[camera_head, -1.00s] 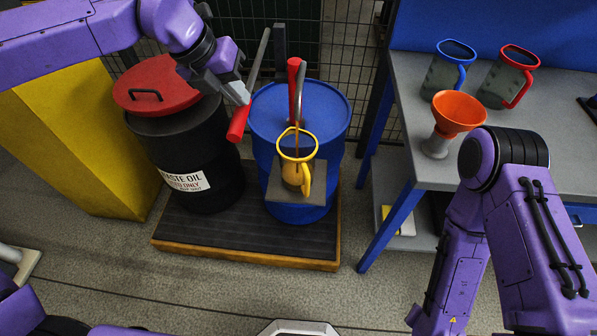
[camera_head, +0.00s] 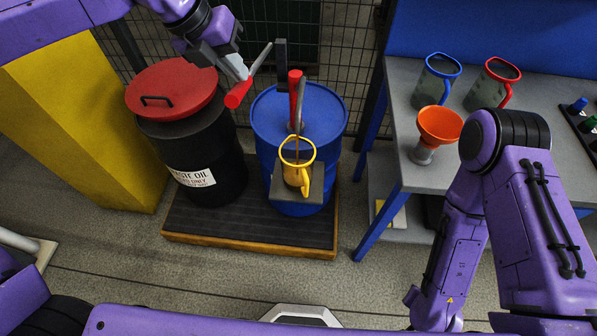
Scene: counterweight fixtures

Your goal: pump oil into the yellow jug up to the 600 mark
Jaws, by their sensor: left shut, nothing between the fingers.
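The yellow jug (camera_head: 309,180) stands on a small grey shelf (camera_head: 283,193) in front of the blue drum (camera_head: 268,128). Amber oil shows low in the jug; its marks are too small to read. A red pump post (camera_head: 295,92) with a grey curved spout (camera_head: 302,106) rises from the drum. A thin brown streak runs from the spout into the jug. The pump lever (camera_head: 262,58) ends in a red grip (camera_head: 238,94). My left gripper (camera_head: 241,74) is shut and empty, just above the grip; I cannot tell if they touch. My right gripper is out of view.
A black waste oil drum (camera_head: 176,145) with a red lid (camera_head: 185,85) stands left on the pallet (camera_head: 250,228). The grey table (camera_head: 405,75) at right holds a blue-rimmed jug (camera_head: 430,88), a red-rimmed jug (camera_head: 484,92) and an orange funnel (camera_head: 440,124).

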